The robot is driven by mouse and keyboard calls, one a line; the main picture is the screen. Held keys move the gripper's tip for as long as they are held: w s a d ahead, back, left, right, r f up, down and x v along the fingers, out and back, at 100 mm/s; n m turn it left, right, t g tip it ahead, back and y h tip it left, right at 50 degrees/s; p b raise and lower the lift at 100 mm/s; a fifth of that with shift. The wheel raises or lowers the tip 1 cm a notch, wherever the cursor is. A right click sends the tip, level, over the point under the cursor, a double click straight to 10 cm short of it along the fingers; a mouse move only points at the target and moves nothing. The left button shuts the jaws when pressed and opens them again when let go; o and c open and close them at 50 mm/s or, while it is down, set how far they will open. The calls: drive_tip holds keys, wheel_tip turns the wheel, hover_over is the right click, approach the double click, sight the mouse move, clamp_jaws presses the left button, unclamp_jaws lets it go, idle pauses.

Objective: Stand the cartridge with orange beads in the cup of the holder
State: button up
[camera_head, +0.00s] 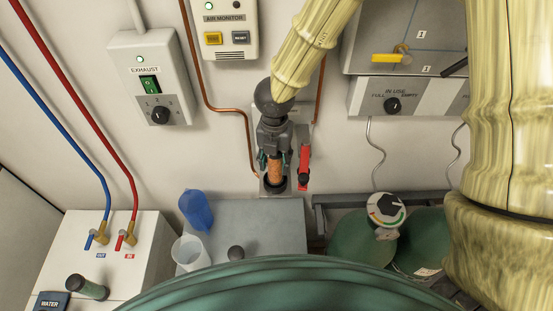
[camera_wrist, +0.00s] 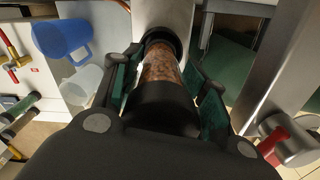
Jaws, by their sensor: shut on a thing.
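The cartridge with orange beads (camera_head: 275,169) is upright between the fingers of my gripper (camera_head: 274,160). It also shows in the wrist view (camera_wrist: 162,68), a clear tube of orange beads with a black near end. The teal finger pads of my gripper (camera_wrist: 163,88) lie on both sides of it, shut on it. The dark round cup (camera_head: 275,186) of the holder is at the cartridge's lower end. In the wrist view the cup's dark rim (camera_wrist: 160,34) appears around that end. How deep the cartridge sits is hidden.
A red-handled valve (camera_head: 304,168) is close to the right of the gripper. A blue jug (camera_head: 196,211) and a white beaker (camera_head: 190,253) stand at lower left. Another dark cartridge (camera_head: 88,287) lies on the white box. Green cylinders (camera_head: 362,243) stand at right.

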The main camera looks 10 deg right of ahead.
drive_tip(key=shift+f+b, duration=0.35)
drive_tip(key=shift+f, duration=0.25)
drive_tip(key=o, duration=1.3)
drive_tip(key=shift+w+r, duration=0.1)
drive_tip(key=shift+r, duration=0.1)
drive_tip(key=shift+w+r, duration=0.1)
drive_tip(key=shift+r, duration=0.15)
drive_tip(key=r, duration=1.1)
drive_tip(key=shift+s+d+r, duration=0.1)
drive_tip(key=shift+s+r, duration=0.05)
drive_tip(key=shift+s, duration=0.1)
drive_tip(key=shift+r, duration=0.1)
